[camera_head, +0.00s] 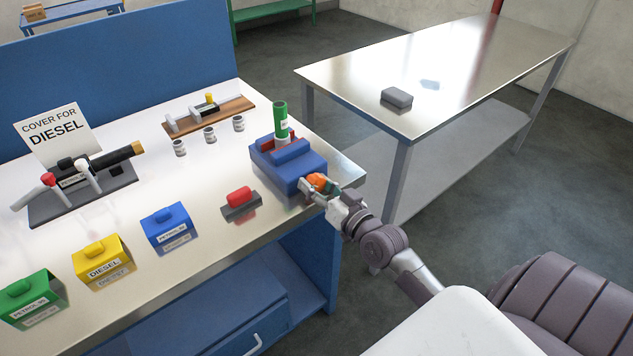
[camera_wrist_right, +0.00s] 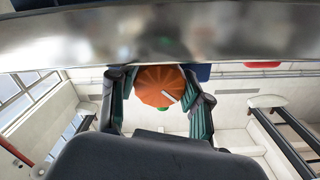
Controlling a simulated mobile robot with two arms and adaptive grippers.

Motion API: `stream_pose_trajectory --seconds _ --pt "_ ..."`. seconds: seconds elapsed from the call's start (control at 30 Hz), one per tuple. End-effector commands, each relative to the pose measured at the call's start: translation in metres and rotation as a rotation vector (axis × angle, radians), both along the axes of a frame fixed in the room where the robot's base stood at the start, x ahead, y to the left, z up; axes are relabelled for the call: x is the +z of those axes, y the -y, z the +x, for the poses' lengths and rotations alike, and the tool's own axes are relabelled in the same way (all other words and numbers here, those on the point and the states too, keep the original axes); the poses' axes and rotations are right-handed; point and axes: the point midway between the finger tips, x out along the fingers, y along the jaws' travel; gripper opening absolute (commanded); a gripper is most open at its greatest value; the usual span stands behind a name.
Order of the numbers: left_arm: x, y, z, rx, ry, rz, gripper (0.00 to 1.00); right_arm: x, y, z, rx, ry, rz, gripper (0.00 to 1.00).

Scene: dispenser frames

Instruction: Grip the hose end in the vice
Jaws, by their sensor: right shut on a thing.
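The blue vice (camera_head: 290,172) stands near the right end of the steel bench, with red jaw faces. The green hose end (camera_head: 280,117), with a pale label, stands upright between the jaws. A white part shows at its foot. I cannot tell how tightly the jaws close on it. My right gripper (camera_head: 319,185) is shut on the orange knob (camera_head: 316,180) on the vice's near right side. In the right wrist view the ribbed orange knob (camera_wrist_right: 158,84) sits between both fingers. My left gripper is not in view.
A red-handled block (camera_head: 240,198) lies left of the vice. Green, yellow and blue labelled covers (camera_head: 170,227) line the bench's front. Behind are small canisters (camera_head: 209,134), a wooden board with a fitting, and a nozzle stand (camera_head: 85,190). A second steel table (camera_head: 450,70) bears a grey block.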

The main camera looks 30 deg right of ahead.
Motion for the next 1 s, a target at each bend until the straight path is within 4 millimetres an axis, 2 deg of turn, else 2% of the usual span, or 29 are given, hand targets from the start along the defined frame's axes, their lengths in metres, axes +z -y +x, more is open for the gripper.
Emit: stream_pose_trajectory --seconds 0.5,0.53,0.67,1.0 --pt "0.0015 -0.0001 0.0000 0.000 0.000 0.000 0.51 0.0007 0.0002 0.0001 -0.001 0.000 0.027 0.14" --pt "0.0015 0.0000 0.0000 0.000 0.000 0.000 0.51 0.0008 0.0003 0.0001 -0.001 0.001 0.027 0.50" --pt "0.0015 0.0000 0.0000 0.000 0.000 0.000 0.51 0.0006 0.0003 0.0001 -0.001 0.000 0.026 0.72" --pt "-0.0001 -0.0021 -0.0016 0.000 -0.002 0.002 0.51 -0.0007 0.0002 0.0000 0.000 0.000 0.015 0.74"
